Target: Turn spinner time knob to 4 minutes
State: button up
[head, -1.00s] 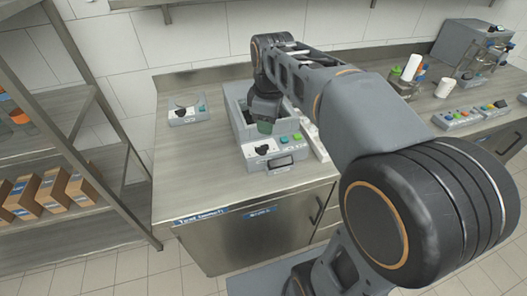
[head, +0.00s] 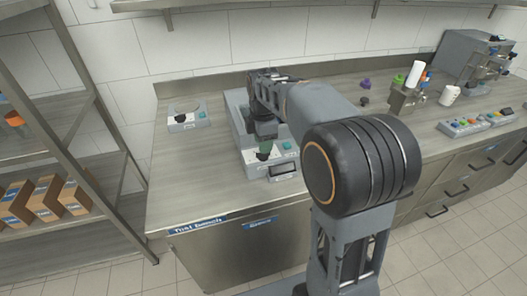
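The spinner is a grey box-shaped machine (head: 238,122) on the steel counter, with a control panel on its front. A black knob (head: 264,155) sits on the panel, with a green button (head: 286,145) to its right and a small display or handle (head: 284,172) below. The knob's pointer and scale are too small to read. My arm covers part of the machine.
A separate small panel with a black knob (head: 186,121) lies on the counter to the left. A shelf rack with cardboard boxes (head: 46,198) is at far left.

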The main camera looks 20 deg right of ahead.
jog(key=shift+f, duration=1.65)
grip_shut()
